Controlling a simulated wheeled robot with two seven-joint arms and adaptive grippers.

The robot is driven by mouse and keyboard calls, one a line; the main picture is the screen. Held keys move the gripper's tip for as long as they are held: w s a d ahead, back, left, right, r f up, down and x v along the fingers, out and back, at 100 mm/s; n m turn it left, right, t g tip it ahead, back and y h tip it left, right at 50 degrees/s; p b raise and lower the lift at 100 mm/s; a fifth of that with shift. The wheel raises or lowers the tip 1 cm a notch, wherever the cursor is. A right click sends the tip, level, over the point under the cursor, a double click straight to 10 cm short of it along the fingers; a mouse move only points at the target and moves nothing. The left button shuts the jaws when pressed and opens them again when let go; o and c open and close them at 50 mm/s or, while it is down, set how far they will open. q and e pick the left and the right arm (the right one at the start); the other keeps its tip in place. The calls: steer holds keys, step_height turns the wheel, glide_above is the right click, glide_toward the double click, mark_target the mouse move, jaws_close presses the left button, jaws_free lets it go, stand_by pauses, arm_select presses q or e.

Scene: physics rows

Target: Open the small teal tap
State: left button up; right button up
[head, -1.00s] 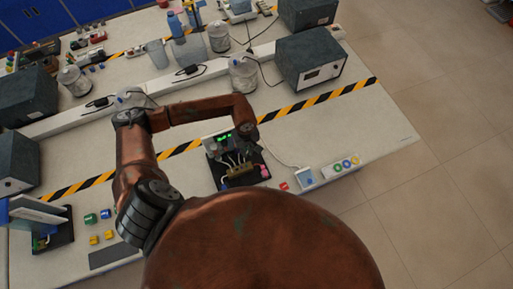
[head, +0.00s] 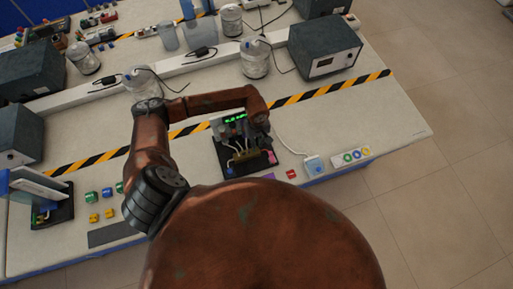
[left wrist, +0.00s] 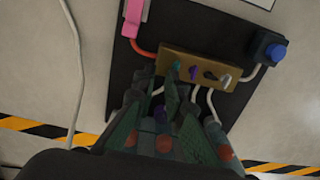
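The small teal tap (left wrist: 177,66) sits at the left end of a brass block in the left wrist view. Purple (left wrist: 195,73), black (left wrist: 210,75) and pale (left wrist: 227,79) taps stand beside it. The block is on a black board (head: 231,169), small in the head view. My left gripper (left wrist: 157,92) points at the block with its dark fingers just below the teal tap. I cannot tell whether they touch it, or how far they are apart. My right gripper is not in view.
Pale tubes run from the block, and an orange one leads to a pink part (left wrist: 134,17). A blue knob (left wrist: 274,52) is at the board's right. Bench (head: 370,115) to the right is mostly clear.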

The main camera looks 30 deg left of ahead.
arm_select(q)
steer(key=shift+s+a+r, duration=0.1)
steer(key=shift+s+r, duration=0.1)
steer(key=shift+s, duration=0.4)
steer(key=shift+s+r, duration=0.2)
steer(key=shift+s, duration=0.45)
steer(key=shift+s+r, duration=0.2)
steer(key=shift+s, duration=0.4)
steer(key=shift+w+f+b, duration=0.3)
steer(key=shift+w+f, duration=0.25)
steer(key=shift+w, duration=0.2)
steer(key=shift+r, duration=0.1)
steer(key=shift+s+r, duration=0.15)
steer(key=shift+s, duration=0.05)
steer(key=shift+w, duration=0.35)
steer(key=shift+s+r, duration=0.1)
steer(key=shift+s, duration=0.15)
steer(key=shift+c, duration=0.4)
steer(key=shift+w, duration=0.1)
jaws_close()
steer(key=shift+n, duration=0.4)
steer(key=n, duration=0.3)
steer(key=shift+n, duration=1.6)
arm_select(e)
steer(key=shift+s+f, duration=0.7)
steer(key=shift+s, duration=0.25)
